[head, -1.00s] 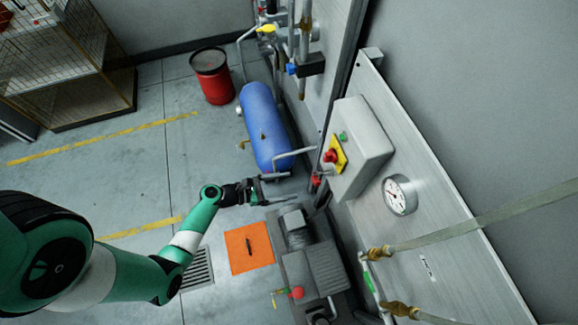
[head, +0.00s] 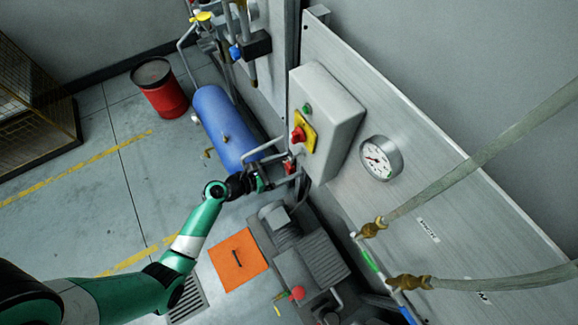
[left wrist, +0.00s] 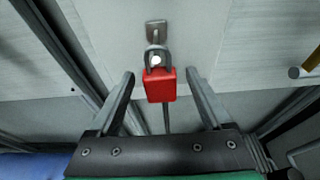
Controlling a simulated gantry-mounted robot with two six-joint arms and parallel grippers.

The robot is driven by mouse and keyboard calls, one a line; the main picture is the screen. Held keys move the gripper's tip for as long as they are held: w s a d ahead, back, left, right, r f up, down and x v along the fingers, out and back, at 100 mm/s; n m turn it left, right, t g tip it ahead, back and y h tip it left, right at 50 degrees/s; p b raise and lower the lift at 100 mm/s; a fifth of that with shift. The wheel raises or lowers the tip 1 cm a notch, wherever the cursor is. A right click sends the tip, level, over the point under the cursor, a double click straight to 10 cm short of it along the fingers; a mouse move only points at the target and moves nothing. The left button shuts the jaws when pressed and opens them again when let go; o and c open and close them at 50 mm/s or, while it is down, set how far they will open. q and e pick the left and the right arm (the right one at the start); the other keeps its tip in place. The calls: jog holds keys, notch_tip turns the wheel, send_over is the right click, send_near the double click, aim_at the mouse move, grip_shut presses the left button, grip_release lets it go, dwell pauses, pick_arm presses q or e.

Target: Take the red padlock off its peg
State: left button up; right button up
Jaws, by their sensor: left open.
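The red padlock (left wrist: 160,86) hangs by its dark shackle from a small metal peg plate (left wrist: 156,32) on a grey panel. In the head view the padlock (head: 290,166) is a small red patch below the control box. My left gripper (head: 283,173) is beside it, reaching in from the left. In the left wrist view its two fingers stand open, one on each side of the padlock, with a visible gap on both sides. The padlock's back is hidden. My right gripper is not in view.
A grey control box (head: 333,115) with a red knob sits just above the padlock. A blue tank (head: 223,128) and its pipe are close to my left gripper. A compressor (head: 300,262) stands below. A gauge (head: 381,158) and hoses are to the right.

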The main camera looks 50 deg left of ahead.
pick_arm(q)
jog(key=shift+w+d+f, duration=0.1)
jog(key=shift+w, duration=0.4)
grip_shut()
jog(key=shift+r+p, duration=0.65)
jog(key=shift+p, duration=0.1)
jog(key=shift+s, duration=0.1)
jog(key=s+a+p, duration=0.1)
jog(key=s, duration=0.6)
jog(key=shift+s+a+p, duration=0.3)
jog(key=shift+s+p, duration=0.1)
dwell(0.8)
